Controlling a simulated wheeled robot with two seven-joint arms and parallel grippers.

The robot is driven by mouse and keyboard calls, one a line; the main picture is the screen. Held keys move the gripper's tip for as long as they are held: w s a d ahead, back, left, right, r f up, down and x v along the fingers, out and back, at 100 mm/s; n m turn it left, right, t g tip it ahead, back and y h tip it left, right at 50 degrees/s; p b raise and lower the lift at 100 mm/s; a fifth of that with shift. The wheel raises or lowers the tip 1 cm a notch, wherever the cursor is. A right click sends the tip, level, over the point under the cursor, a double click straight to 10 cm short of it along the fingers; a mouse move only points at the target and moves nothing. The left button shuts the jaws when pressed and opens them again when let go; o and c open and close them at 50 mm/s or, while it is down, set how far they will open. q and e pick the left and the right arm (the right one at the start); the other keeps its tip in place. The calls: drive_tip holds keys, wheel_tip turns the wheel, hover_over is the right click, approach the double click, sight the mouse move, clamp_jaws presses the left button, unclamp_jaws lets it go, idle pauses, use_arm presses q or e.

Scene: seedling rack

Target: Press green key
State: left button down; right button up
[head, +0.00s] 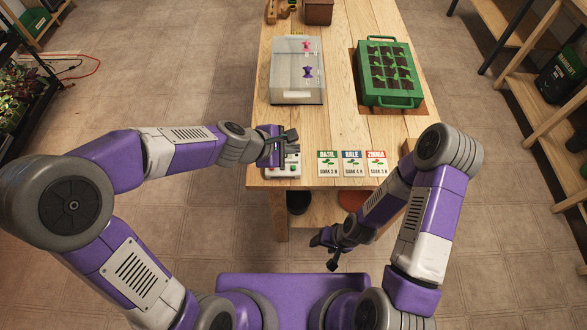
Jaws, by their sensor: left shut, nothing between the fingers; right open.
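A small pale device (291,169) sits at the front left of the wooden table. My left gripper (291,139) is shut and empty, above or just behind the device, and it covers part of it. I cannot tell whether the gripper touches the device. My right gripper (324,249) is open and empty, low in front of the table's front edge.
Three seed cards (352,164) for basil, kale and zinnia lie right of the device. Behind are a clear-walled bin (297,97) with pink and purple items and a green seedling tray (391,101). A brown box (318,12) stands at the back. The table's middle is clear.

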use_arm(q)
drive_tip(key=b, duration=0.5)
hover_over(291, 171)
drive_tip(key=shift+f, duration=3.15)
use_arm(e)
wheel_tip(291, 171, down, 6)
drive_tip(key=shift+f, duration=0.15)
use_arm(q)
drive_tip(key=shift+f+b, duration=0.45)
drive_tip(key=shift+b, duration=0.15)
use_arm(e)
drive_tip(key=shift+f, duration=0.4)
use_arm(q)
drive_tip(key=shift+f+b, duration=0.35)
drive_tip(key=shift+b, duration=0.05)
use_arm(e)
drive_tip(key=shift+f, duration=0.35)
use_arm(q)
drive_tip(key=shift+r, duration=0.1)
use_arm(e)
drive_tip(key=shift+r, duration=0.1)
use_arm(q)
drive_tip(key=shift+r+p, duration=0.75)
drive_tip(key=shift+p, duration=0.05)
use_arm(e)
drive_tip(key=shift+r, duration=0.7)
